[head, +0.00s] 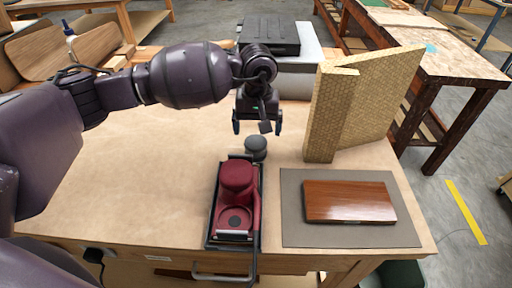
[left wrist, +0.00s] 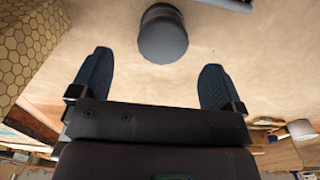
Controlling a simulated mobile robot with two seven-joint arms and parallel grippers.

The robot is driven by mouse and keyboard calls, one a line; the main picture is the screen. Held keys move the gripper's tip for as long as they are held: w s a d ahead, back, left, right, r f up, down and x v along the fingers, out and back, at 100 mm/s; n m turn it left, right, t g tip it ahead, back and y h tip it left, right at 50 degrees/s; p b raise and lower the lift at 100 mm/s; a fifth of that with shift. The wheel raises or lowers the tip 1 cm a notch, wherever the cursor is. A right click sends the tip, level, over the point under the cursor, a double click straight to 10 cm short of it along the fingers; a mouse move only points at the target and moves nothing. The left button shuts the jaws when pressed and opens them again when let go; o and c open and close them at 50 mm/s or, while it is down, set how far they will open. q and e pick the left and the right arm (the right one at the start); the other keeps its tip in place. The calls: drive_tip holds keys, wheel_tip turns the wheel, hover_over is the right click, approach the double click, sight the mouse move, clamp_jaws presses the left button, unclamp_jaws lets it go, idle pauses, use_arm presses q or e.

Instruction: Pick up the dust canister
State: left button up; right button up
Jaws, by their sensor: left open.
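The dust canister appears to be the small dark grey cylinder (head: 256,147) standing on the workbench, just behind the red tool. It also shows in the left wrist view as a grey cylinder (left wrist: 163,36) at the top middle. My left gripper (head: 257,127) is open and empty, with its fingers pointing down, above and a little behind the canister in the head view. In the left wrist view the canister lies ahead of the gap between the two spread fingers (left wrist: 156,68), apart from both. My right gripper is not in view.
A red tool (head: 237,190) sits in a black tray (head: 209,238) in front of the canister. To its right, a brown wooden block (head: 348,202) lies on a grey mat (head: 290,230). A tall honeycomb-patterned panel (head: 375,95) stands at the right. The bench's left part is clear.

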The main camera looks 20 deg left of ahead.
sight(256, 141)
use_arm(q)
drive_tip(key=shift+a+f, duration=0.2)
drive_tip(key=shift+f, duration=2.85)
drive_tip(key=c, duration=0.8)
